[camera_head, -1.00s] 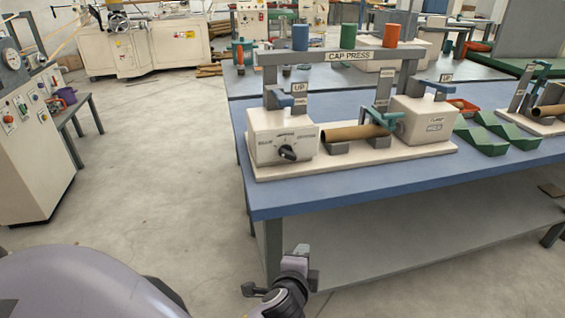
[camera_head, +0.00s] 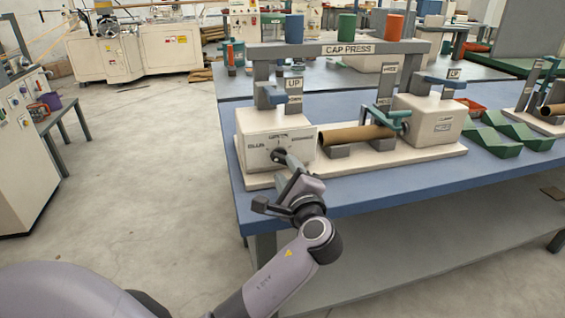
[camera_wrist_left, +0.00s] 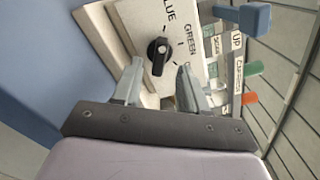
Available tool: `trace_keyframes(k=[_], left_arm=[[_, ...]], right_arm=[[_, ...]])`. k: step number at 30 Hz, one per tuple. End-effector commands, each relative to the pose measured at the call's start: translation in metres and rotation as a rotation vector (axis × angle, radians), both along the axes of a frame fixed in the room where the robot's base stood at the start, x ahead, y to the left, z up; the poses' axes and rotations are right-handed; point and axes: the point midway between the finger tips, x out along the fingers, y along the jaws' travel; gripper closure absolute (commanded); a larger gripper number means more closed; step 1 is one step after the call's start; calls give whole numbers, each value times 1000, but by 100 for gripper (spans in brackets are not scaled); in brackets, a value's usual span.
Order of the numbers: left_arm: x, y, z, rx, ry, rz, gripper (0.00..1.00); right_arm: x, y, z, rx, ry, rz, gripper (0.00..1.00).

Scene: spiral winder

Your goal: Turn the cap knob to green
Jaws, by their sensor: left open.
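The cap knob (camera_head: 278,156) is a black dial on the front of the white box (camera_head: 252,146) at the left end of the cap press. In the left wrist view the knob (camera_wrist_left: 158,55) has a raised bar handle, with BLUE and GREEN printed on the face around it. A third label right of GREEN is hard to read in the head view. I cannot tell surely which label the knob points at. My left gripper (camera_wrist_left: 158,78) is open, its fingers just short of the knob, one to each side in the picture. In the head view the gripper (camera_head: 286,164) partly covers the knob's right side. My right gripper is not in view.
A brown tube (camera_head: 352,134) lies on grey rests right of the box. A blue lever (camera_head: 271,96) sits above the box. Blue, green and orange cylinders top the CAP PRESS frame (camera_head: 390,47).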

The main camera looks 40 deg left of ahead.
Motion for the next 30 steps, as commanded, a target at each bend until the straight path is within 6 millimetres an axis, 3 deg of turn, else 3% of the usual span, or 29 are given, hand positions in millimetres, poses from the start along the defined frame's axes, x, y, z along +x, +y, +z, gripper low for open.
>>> trace_keyframes(k=[7,18,22,30], left_arm=[[22,25,0,1,-1,-1,57],[26,31,0,-1,1,-1,57],[26,30,-1,-1,1,-1,100],[26,30,0,4,8,-1,100]], right_arm=[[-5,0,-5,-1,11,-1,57],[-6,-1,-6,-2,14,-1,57],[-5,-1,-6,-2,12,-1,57],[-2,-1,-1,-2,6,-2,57]])
